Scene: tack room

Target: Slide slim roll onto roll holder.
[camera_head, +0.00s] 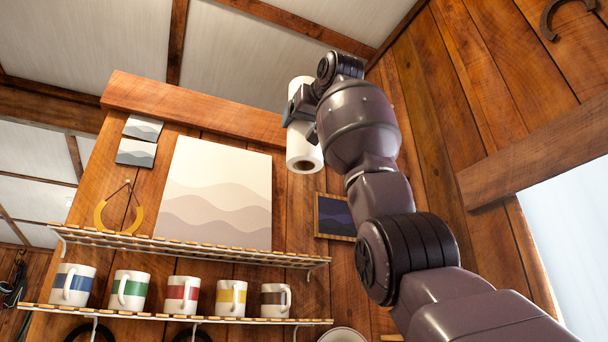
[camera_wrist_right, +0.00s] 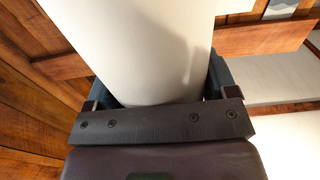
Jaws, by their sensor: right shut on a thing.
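The slim roll (camera_head: 302,146) is a white paper roll with a dark core hole at its lower end. It is held up high near the ceiling beams in the head view, standing close to upright. My right gripper (camera_head: 300,105) is shut around its middle. In the right wrist view the roll (camera_wrist_right: 140,45) fills the space between the two fingers (camera_wrist_right: 153,92). The roll holder cannot be made out in either view. My left gripper is not in view.
Two slatted wall shelves are at the left; the lower shelf (camera_head: 175,316) bears several striped mugs and the upper shelf (camera_head: 190,246) a large wave picture (camera_head: 216,195). A small dark framed picture (camera_head: 335,217) hangs below the roll. A wooden beam (camera_head: 195,108) runs behind.

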